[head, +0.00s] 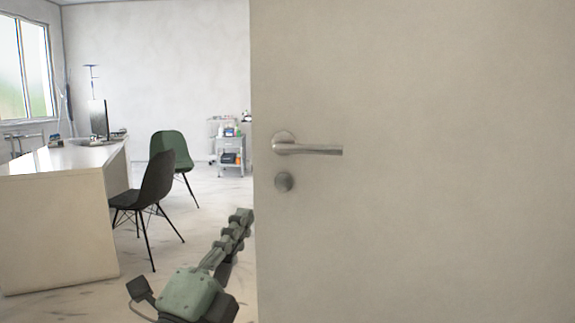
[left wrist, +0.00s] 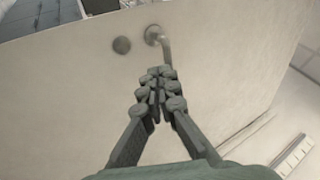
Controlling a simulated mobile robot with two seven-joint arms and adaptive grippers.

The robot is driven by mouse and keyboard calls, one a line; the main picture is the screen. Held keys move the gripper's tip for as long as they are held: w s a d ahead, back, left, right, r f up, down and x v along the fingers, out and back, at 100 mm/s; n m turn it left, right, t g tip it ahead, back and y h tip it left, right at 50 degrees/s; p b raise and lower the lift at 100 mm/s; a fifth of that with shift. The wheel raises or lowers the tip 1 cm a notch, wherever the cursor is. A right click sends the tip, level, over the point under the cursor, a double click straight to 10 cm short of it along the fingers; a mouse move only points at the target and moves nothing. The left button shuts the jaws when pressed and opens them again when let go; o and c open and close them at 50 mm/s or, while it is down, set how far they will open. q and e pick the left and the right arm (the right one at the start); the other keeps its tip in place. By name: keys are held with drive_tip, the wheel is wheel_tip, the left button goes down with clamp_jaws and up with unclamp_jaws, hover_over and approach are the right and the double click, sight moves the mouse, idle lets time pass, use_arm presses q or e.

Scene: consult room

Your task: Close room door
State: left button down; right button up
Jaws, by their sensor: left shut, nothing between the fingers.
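The room door (head: 430,220) is a pale, flat panel that fills the right side of the head view. Its free edge stands at the picture's middle, and the room shows open to the left of it. A metal lever handle (head: 308,148) sits near that edge, with a round lock plate (head: 284,182) below. My left gripper (head: 242,216) is shut and empty, just left of the door's edge and below the handle. In the left wrist view the shut fingers (left wrist: 158,76) point toward the door face (left wrist: 230,60) and overlap the lower handle (left wrist: 160,38). Contact cannot be told. My right gripper is not visible.
A white desk (head: 60,215) with a monitor (head: 98,118) stands at the left. A dark chair (head: 150,185) and a green chair (head: 170,147) are beside it. A small trolley (head: 230,150) stands at the back wall. Floor between chairs and door is clear.

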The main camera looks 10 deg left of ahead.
use_arm(q)
drive_tip(key=p+x, duration=0.1)
drive_tip(key=x, duration=0.3)
drive_tip(key=p+x, duration=0.1)
drive_tip(key=x, duration=0.3)
drive_tip(key=r+p+x, duration=0.1)
drive_tip(key=p+x, duration=0.1)
drive_tip(key=x, duration=0.2)
drive_tip(key=shift+d+r, duration=0.25)
drive_tip(key=shift+w+r, duration=0.15)
drive_tip(key=shift+w, duration=0.45)
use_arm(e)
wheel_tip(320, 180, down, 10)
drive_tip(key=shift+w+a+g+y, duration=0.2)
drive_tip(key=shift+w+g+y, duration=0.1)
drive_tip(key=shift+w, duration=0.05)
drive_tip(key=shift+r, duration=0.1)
use_arm(q)
drive_tip(key=shift+w, duration=0.1)
